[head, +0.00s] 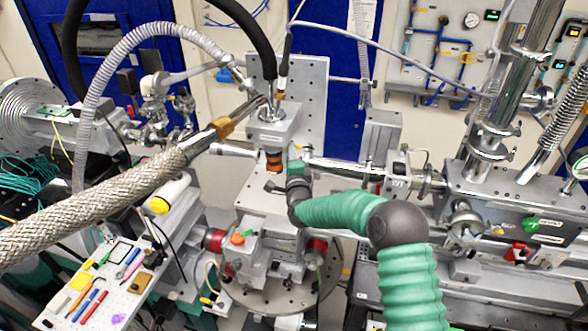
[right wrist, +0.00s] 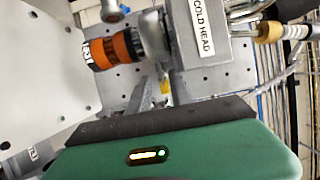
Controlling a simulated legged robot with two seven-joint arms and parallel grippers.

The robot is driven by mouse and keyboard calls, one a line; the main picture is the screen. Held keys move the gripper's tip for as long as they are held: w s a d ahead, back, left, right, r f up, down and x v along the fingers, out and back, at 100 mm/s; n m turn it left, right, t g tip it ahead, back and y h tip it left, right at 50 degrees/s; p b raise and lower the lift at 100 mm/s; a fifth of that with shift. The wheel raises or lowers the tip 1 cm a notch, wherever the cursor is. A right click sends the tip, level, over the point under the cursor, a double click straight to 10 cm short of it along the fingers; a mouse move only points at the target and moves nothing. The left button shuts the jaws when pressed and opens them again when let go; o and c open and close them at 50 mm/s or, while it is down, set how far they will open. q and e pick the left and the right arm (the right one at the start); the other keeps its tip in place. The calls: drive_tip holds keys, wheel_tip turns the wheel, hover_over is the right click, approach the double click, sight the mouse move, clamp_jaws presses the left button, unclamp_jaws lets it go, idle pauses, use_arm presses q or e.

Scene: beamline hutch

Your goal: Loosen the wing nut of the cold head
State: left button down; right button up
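The cold head (head: 272,120) is a grey block with hoses on top, in the upper middle of the head view. In the right wrist view its labelled block (right wrist: 203,55) is at the upper right. An orange ring (head: 273,160) sits below the block; the orange part (right wrist: 118,47) also shows in the wrist view, beside the block. I cannot make out the wing nut for certain. My right gripper (head: 281,186) is close below and right of the orange ring. Its fingertips are unclear, and its green body fills the bottom of the wrist view. My left gripper is not in view.
A thick braided hose (head: 110,195) crosses the left side, its brass end near the cold head. A tool board (head: 125,265) stands lower left. A steel beam pipe (head: 345,169) runs right of my gripper. A red-ended stage (head: 250,250) is below.

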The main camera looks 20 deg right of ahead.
drive_tip(key=b+v, duration=0.5)
drive_tip(key=v, duration=1)
drive_tip(key=shift+s, duration=0.4)
drive_tip(key=shift+f, duration=0.2)
drive_tip(key=d+n+y, duration=0.5)
drive_tip(key=d+y, duration=0.2)
drive_tip(key=d, duration=0.1)
drive_tip(key=w+a+p, duration=0.3)
drive_tip(key=w+p, duration=0.1)
drive_tip(key=w, duration=1.2)
drive_tip(key=shift+w+a+r, duration=0.2)
drive_tip(key=shift+w+a, duration=0.05)
drive_tip(key=shift+a, duration=0.15)
drive_tip(key=shift+a, duration=0.1)
